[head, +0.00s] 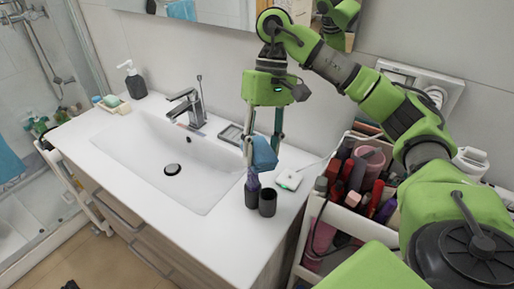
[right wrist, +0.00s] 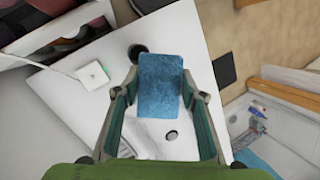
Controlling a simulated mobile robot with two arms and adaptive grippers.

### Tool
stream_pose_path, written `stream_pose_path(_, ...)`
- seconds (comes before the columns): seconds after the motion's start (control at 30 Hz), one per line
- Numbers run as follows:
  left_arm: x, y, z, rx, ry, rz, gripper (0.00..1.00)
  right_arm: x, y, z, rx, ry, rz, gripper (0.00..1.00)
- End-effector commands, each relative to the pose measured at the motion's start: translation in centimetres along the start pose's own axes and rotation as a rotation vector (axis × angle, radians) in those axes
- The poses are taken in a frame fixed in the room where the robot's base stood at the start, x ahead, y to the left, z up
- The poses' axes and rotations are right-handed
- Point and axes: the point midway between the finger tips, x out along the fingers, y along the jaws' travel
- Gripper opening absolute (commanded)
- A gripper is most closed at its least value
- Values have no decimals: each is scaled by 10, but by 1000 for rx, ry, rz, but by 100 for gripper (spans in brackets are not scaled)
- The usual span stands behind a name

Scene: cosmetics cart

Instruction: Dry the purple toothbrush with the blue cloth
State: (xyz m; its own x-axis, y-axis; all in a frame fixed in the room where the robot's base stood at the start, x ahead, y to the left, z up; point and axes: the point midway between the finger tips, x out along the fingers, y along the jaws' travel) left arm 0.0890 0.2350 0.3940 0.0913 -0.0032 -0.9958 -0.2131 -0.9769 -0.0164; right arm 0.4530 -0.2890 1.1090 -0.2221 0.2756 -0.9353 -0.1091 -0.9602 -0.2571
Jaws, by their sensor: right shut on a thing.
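My right gripper (head: 263,143) hangs over the front right of the white counter, shut on the blue cloth (head: 264,155). In the right wrist view the cloth (right wrist: 161,86) spans the space between the two fingers. The purple toothbrush (head: 252,181) stands in a dark cup (head: 251,198), directly below the cloth. Its upper part is hidden by the cloth, and I cannot tell whether they touch. In the right wrist view the toothbrush is hidden. My left gripper is out of view.
A second dark cup (head: 268,204) stands beside the first. A white device (head: 289,180) with a cable lies to the right. The cart (head: 343,222) full of cosmetics is further right. The sink (head: 175,165), faucet (head: 188,107) and soap dish (head: 231,134) lie left and behind.

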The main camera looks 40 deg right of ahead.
Motion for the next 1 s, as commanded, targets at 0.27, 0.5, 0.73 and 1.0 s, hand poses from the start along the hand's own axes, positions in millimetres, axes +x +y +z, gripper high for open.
stream_pose_path(0.27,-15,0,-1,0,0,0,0,-15,-3,6,0,0,0,21)
stream_pose_path(0.5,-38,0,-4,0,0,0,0,-38,-10,12,0,0,0,21)
stream_pose_path(0.73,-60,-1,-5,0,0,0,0,-60,-15,18,0,-1,0,21)
stream_pose_path(1.0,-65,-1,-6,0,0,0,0,-65,-17,19,0,-1,0,21)
